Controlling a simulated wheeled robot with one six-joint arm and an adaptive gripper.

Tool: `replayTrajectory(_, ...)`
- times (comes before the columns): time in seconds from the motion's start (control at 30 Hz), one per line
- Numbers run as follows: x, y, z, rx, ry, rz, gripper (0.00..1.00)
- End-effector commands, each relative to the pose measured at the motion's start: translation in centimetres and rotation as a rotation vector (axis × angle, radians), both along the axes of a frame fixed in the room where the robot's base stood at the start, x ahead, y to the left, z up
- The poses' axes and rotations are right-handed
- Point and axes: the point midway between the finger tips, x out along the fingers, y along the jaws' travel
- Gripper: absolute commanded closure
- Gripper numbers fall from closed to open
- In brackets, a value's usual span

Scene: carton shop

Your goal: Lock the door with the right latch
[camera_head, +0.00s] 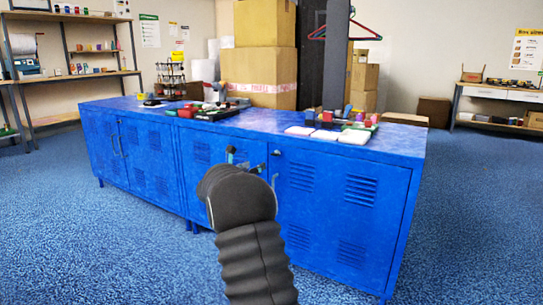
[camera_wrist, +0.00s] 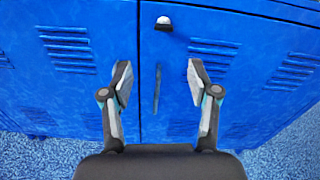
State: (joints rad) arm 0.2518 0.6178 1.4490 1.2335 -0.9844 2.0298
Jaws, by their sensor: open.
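The blue metal cabinet (camera_head: 340,205) has louvred doors, and its right-hand door (camera_wrist: 235,75) fills the right side of the wrist view. The right latch (camera_wrist: 163,23), a small knob with a pale front and dark base, sits near the top of that door's left edge; it also shows in the head view (camera_head: 277,153). Below it is a slim vertical handle (camera_wrist: 157,88). My gripper (camera_wrist: 159,75) is open and empty, its fingers either side of the handle in the picture and below the latch. I see no contact. The door looks closed.
The cabinet top (camera_head: 265,123) carries small coloured items and white pads (camera_head: 354,136). Large cartons (camera_head: 258,78) stand behind it. Another cabinet section with a handle (camera_head: 118,142) is at the left. Blue carpet (camera_head: 135,230) in front is clear.

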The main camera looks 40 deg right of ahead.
Motion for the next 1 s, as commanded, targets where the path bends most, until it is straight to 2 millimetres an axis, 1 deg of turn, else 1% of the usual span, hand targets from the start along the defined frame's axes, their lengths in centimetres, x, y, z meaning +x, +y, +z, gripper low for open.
replayTrajectory(0.1,-0.4,0.4,0.5,0.018,-0.099,-0.024,0.40)
replayTrajectory(0.17,-0.3,0.5,0.5,0.028,-0.122,-0.023,0.40)
replayTrajectory(0.27,-0.1,0.2,0.5,0.034,-0.134,-0.022,0.40)
replayTrajectory(0.33,0.1,-0.5,0.4,0.034,-0.133,-0.023,0.40)
replayTrajectory(0.47,0.8,-2.5,0.4,0.033,-0.132,-0.024,0.40)
replayTrajectory(0.8,3.2,-8.5,0.5,0.034,-0.132,-0.025,0.40)
replayTrajectory(1.0,4.3,-11.1,0.5,0.034,-0.132,-0.025,0.40)
